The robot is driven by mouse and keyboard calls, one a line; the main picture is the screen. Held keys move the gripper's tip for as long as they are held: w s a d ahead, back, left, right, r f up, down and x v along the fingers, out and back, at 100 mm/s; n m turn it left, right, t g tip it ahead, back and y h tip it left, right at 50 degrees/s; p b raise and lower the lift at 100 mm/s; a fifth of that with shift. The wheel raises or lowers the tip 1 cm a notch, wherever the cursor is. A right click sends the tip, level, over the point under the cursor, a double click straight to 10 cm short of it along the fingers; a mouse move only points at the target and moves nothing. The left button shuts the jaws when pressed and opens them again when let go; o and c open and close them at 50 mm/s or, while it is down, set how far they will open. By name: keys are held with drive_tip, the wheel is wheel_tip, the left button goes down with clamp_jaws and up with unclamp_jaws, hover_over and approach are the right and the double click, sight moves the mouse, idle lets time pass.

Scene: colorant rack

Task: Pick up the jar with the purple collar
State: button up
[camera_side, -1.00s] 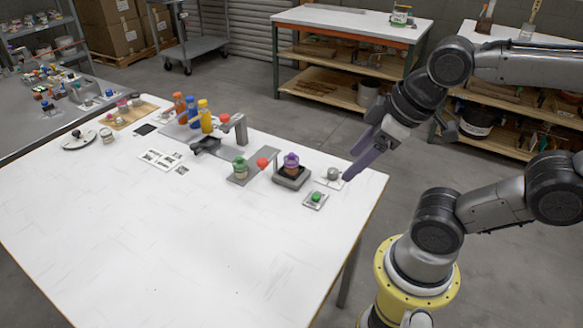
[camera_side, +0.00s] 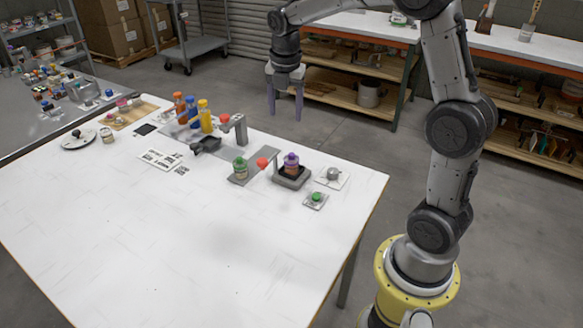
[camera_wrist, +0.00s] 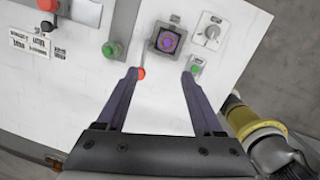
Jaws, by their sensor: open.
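The jar with the purple collar (camera_side: 291,163) stands upright in a dark square holder (camera_side: 291,180) near the table's right end. In the wrist view the jar (camera_wrist: 167,41) shows from above, ahead of and between my fingertips, and apart from them. My gripper (camera_side: 284,118) is open and empty, high above the far side of the table in the side view. Its two purple-grey fingers (camera_wrist: 160,72) point down and are spread wide.
A red ball-topped part (camera_side: 263,163) is between the two jars. A green button (camera_side: 316,197) and a grey knob (camera_side: 333,174) on plates lie to the right. Blue, orange and yellow bottles (camera_side: 205,118) stand farther left. The front of the table (camera_side: 200,250) is clear.

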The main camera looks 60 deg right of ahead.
drive_tip(key=g, duration=0.1)
hover_over(291, 154)
drive_tip(key=shift+m, duration=0.3)
drive_tip(key=f, duration=1.1)
drive_tip(key=shift+s+a, duration=0.3)
drive_tip(key=shift+a, duration=0.1)
drive_tip(key=shift+w+d+f, duration=0.1)
drive_tip(key=shift+d+f, duration=0.05)
drive_tip(key=shift+f, duration=0.9)
drive_tip(key=shift+w+d+f, duration=0.1)
drive_tip(key=shift+d+f, duration=0.05)
drive_tip(key=shift+f, duration=0.9)
drive_tip(key=shift+w+d+f, duration=0.1)
drive_tip(key=shift+d+f, duration=0.05)
drive_tip(key=shift+f, duration=0.9)
clamp_jaws()
